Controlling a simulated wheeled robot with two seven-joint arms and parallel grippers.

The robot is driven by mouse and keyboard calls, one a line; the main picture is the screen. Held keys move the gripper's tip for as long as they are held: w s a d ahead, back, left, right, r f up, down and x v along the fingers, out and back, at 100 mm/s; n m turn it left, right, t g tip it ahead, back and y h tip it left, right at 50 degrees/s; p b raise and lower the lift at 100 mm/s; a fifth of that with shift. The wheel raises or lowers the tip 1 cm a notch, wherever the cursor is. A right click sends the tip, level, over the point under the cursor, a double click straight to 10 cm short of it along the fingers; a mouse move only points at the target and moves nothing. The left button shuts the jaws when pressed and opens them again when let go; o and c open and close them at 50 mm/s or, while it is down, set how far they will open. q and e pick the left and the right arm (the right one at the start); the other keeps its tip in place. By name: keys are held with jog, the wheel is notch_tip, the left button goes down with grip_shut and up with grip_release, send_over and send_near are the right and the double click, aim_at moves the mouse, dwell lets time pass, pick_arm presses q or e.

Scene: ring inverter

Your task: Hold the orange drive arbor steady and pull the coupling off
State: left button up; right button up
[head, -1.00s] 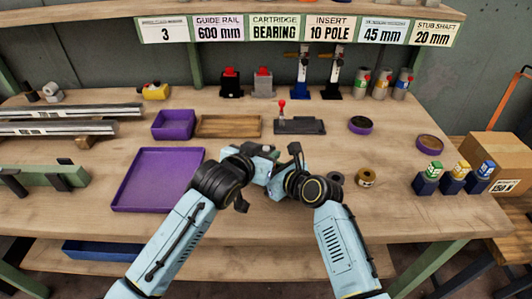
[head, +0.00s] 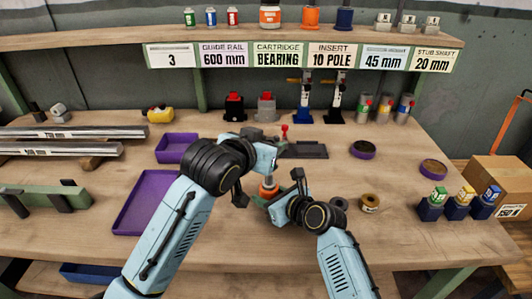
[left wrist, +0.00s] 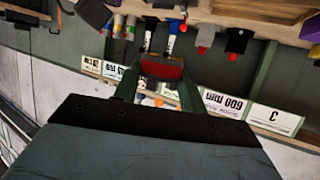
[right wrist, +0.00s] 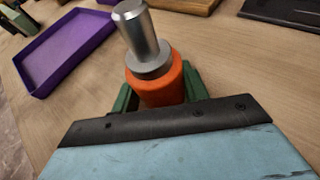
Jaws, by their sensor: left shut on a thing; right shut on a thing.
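The orange drive arbor (head: 268,189) stands upright on the bench, its bare silver shaft pointing up. The right wrist view shows its orange body (right wrist: 160,80) between green fingers and the bare shaft (right wrist: 138,30) clearly. My right gripper (head: 272,196) is shut on the orange body, low on the bench. My left gripper (head: 256,136) is above and behind the arbor, apart from it. It is shut on a dark piece with a red face, the coupling (left wrist: 162,67), seen between its green fingers in the left wrist view. In the head view the coupling is mostly hidden.
A purple tray (head: 128,222) lies left of my arms, with a smaller purple bin (head: 176,148) behind. A black fixture (head: 305,151) with a red knob stands behind the arbor. The front right bench top is clear.

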jog(key=o, duration=1.3)
